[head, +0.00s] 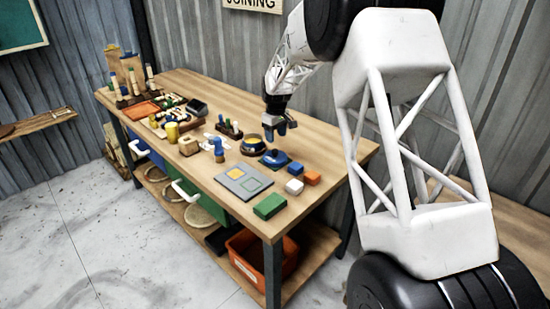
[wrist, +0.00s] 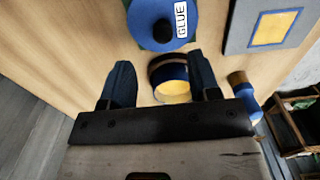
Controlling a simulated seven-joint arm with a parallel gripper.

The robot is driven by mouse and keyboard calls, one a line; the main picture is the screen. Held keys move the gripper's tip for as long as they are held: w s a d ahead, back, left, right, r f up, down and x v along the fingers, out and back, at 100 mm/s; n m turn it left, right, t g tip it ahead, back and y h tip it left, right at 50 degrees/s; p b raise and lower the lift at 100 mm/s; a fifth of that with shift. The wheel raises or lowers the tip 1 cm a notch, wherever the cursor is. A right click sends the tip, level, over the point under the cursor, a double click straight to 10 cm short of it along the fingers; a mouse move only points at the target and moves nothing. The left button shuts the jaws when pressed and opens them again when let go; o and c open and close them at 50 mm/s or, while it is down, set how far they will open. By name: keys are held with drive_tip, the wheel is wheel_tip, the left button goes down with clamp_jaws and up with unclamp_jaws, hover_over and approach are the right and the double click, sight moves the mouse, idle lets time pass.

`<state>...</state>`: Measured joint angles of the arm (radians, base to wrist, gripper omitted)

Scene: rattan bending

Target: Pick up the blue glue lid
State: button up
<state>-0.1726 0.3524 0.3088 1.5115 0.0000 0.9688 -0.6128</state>
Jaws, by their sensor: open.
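The blue glue lid (head: 274,158) lies on the workbench, a flat blue disc with a dark knob on top. In the wrist view the lid (wrist: 146,18) is at the top edge, partly cut off, with a white GLUE label beside its black knob (wrist: 163,31). My gripper (head: 281,130) points down above the bench behind the lid, apart from it. In the wrist view my gripper (wrist: 160,62) is open, with nothing held. A blue pot with a yellow inside (wrist: 170,80) shows between and below the fingers.
A grey board with a yellow square (wrist: 270,30) lies beside the lid. Coloured blocks, including a green one (head: 269,206), sit near the bench's front corner. A blue-handled item (wrist: 246,97) stands right of the pot. Several tools and parts crowd the bench's far left.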

sight(275, 150)
drive_tip(key=shift+f, duration=1.3)
drive_tip(key=shift+s+a+f, duration=0.1)
drive_tip(key=shift+a+f, duration=0.05)
drive_tip(key=shift+f, duration=2.45)
drive_tip(key=shift+c, duration=0.3)
drive_tip(key=c, duration=0.9)
